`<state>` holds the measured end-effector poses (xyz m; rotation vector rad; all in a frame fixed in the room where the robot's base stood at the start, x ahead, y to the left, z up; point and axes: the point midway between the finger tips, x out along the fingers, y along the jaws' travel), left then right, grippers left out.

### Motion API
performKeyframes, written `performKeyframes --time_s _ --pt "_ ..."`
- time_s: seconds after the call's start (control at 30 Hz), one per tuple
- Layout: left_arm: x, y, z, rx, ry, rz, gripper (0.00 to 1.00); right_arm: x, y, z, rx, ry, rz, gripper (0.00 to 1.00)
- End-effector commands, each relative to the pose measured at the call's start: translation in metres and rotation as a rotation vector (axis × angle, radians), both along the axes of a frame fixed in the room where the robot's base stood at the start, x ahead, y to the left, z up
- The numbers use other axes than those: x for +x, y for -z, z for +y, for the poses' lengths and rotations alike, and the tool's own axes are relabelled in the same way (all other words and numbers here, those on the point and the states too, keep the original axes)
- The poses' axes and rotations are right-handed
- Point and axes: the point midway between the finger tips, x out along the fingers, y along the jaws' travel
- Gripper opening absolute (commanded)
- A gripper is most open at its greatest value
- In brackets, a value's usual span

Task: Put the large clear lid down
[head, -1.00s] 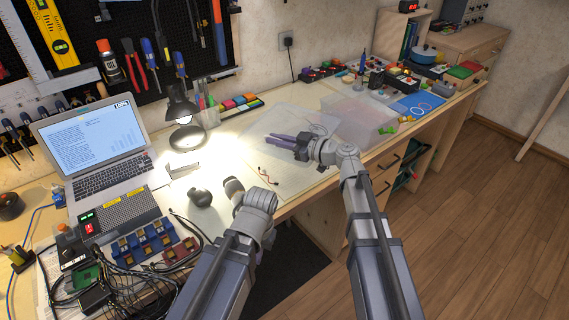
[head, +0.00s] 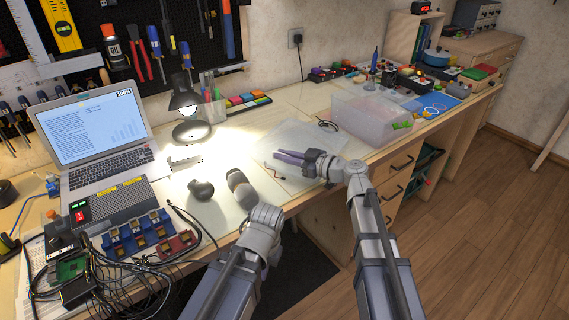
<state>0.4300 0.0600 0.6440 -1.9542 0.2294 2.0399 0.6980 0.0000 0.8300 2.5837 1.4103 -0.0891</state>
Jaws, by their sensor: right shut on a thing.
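The large clear lid (head: 284,134) is a thin, see-through sheet over the middle of the bench, hard to tell from the pale surface below. My right gripper (head: 288,157) is shut at its near edge, with its dark purple fingers pointing left. The gap between lid and bench cannot be judged. My left arm (head: 262,220) reaches in at the front edge, but its fingers are not visible.
A clear box (head: 375,117) stands right of the lid. A coiled dark cable (head: 327,125) lies between them. Left are a lamp (head: 190,128), a dark bulb-shaped thing (head: 201,189), a grey cylinder (head: 240,187) and a laptop (head: 95,145).

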Motion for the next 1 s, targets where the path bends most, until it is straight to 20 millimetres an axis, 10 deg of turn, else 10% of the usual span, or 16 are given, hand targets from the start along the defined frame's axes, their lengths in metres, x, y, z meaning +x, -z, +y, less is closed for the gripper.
performKeyframes --time_s 0.8,1.0 --pt "0.0 0.016 0.0 0.0 0.0 0.0 0.0 -0.002 0.017 0.001 -0.003 -0.003 0.004 0.0" --pt "0.0 0.017 0.0 0.0 0.0 0.0 0.0 -0.003 0.019 0.002 -0.003 -0.006 0.007 0.33"
